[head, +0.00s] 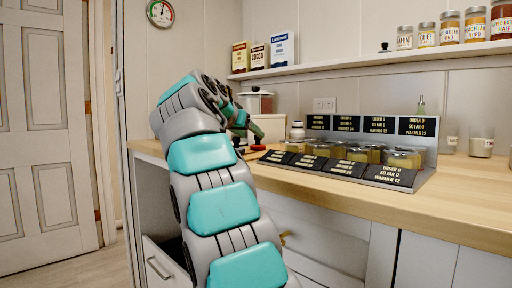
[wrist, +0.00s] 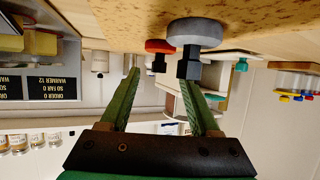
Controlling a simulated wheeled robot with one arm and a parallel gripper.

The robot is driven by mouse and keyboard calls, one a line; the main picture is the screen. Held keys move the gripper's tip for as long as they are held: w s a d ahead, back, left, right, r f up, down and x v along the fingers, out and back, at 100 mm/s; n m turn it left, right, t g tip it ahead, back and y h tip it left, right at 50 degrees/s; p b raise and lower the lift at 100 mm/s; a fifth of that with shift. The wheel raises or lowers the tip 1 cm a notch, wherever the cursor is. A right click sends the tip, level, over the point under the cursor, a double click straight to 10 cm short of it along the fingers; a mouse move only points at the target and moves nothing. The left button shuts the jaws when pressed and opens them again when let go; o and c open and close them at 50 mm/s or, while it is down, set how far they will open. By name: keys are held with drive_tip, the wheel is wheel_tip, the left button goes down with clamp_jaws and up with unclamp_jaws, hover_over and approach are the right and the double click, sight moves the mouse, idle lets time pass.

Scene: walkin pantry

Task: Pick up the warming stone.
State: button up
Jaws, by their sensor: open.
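My gripper (wrist: 160,76) is open, with two green fingers apart and nothing between them; in the head view it hangs over the counter's left part (head: 250,128), partly hidden by my arm. Ahead of the fingertips in the wrist view, which looks upside down, are a grey round disc with a black knob (wrist: 197,32) and a smaller red disc with a dark knob (wrist: 160,46). The grey one looks like the warming stone, but no label shows. It lies beyond the right fingertip, apart from it. In the head view the red disc (head: 258,147) shows beside my gripper.
A stepped rack of labelled jars (head: 430,185) stands on the wooden counter (head: 470,205), right of my gripper. A white jar (head: 297,131) stands behind. A shelf (head: 380,58) with boxes and jars runs above. A drawer (head: 165,265) stands open below the counter.

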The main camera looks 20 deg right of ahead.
sight(256, 137)
drive_tip(key=x, duration=0.4)
drive_tip(key=shift+w+d, duration=0.25)
drive_tip(key=shift+d, duration=0.05)
clamp_jaws()
idle(0.4)
